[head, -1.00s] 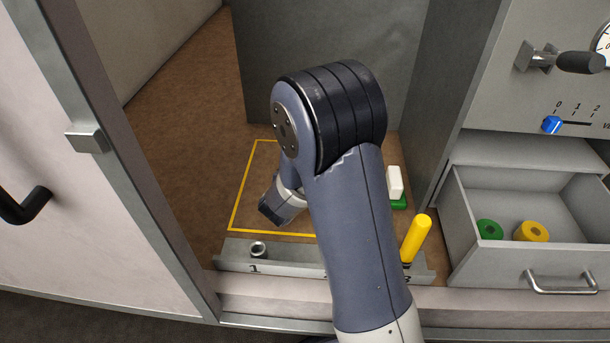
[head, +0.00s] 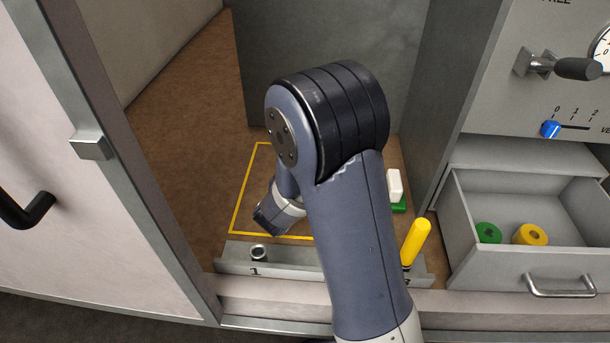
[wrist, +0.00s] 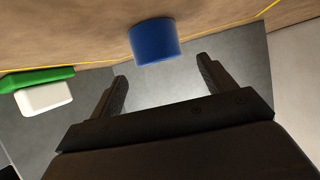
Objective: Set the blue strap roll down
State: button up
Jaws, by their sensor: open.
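The blue strap roll (wrist: 155,42) shows in the wrist view, which looks upside down. It sits on the brown floor, near a yellow line that runs behind it. My gripper (wrist: 162,70) is open, with its two dark fingers apart. The roll is just beyond the fingertips, and I see a gap between it and each finger. In the head view my arm hides the roll and the fingertips.
A white block on a green base (head: 394,183) stands right of my arm. In front is a grey rack (head: 290,259) with a metal socket and a yellow handle (head: 416,240). An open drawer (head: 462,215) at right holds green and yellow rolls. Cabinet walls close in the sides.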

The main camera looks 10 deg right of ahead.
jog(key=p+v, duration=0.2)
jog(key=v, duration=0.7)
dwell(1.3)
